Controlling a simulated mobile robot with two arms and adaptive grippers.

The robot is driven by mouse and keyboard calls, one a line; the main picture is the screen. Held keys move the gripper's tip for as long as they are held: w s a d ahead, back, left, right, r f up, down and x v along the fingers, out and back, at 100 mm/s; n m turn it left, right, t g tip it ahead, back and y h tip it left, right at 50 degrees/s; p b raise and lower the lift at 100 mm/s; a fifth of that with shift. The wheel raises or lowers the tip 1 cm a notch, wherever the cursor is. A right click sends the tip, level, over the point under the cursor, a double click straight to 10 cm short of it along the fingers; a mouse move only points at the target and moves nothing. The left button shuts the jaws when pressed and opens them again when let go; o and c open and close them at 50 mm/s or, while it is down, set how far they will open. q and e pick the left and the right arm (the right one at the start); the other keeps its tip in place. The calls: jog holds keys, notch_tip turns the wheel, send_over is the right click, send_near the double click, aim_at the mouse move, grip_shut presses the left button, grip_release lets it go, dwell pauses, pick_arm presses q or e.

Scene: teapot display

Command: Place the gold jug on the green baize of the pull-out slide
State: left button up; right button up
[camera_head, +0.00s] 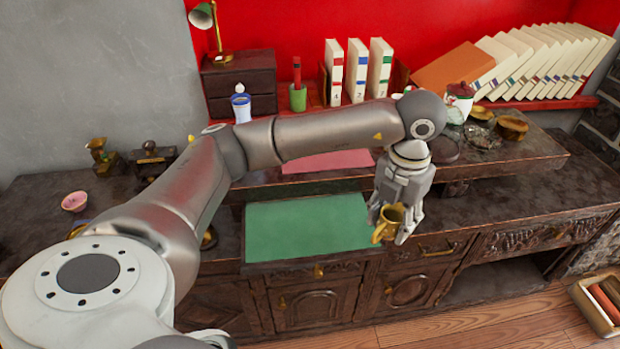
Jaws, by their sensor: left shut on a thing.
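The gold jug (388,223) is in my left gripper (394,221), whose fingers are shut on it. The jug looks upright, with its handle toward the left. It is held at the right edge of the green baize (305,228), near the slide's front right corner. The pull-out slide (300,264) is out from the dark wooden desk, and its baize is bare where I see it. I cannot tell the gap between the jug and the slide. My right gripper is not in view.
A pink sheet (327,161) lies behind the baize. Binders (357,70), a green pot (297,97) and a bottle (241,105) stand at the back. Dishes (511,127) sit on the raised right ledge. A pink bowl (74,201) is at far left. The desk top right of the slide is clear.

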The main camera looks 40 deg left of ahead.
pick_arm(q)
jog(key=n, duration=0.2)
jog(key=w+n, duration=0.1)
jog(key=n, duration=0.1)
jog(key=n+b, duration=0.1)
jog(key=n, duration=0.1)
jog(key=shift+w+f, duration=0.3)
jog(key=shift+w, duration=0.05)
jog(key=n, duration=0.2)
jog(key=w+n, duration=0.1)
jog(key=n, duration=0.1)
jog(key=shift+d+f, duration=0.1)
jog(key=shift+w+a+n, duration=0.1)
jog(key=shift+a+n, duration=0.1)
jog(key=shift+n, duration=0.1)
jog(key=p, duration=0.2)
send_near(338, 231)
jog(key=shift+d+f, duration=0.3)
jog(key=shift+d, duration=0.35)
jog(key=shift+a+f, duration=0.4)
jog(key=shift+f, duration=0.1)
jog(key=f, duration=0.1)
jog(key=f+p, duration=0.1)
jog(key=f, duration=0.1)
jog(key=shift+a+f, duration=0.1)
jog(key=shift+a, duration=0.15)
jog(key=shift+f, duration=0.25)
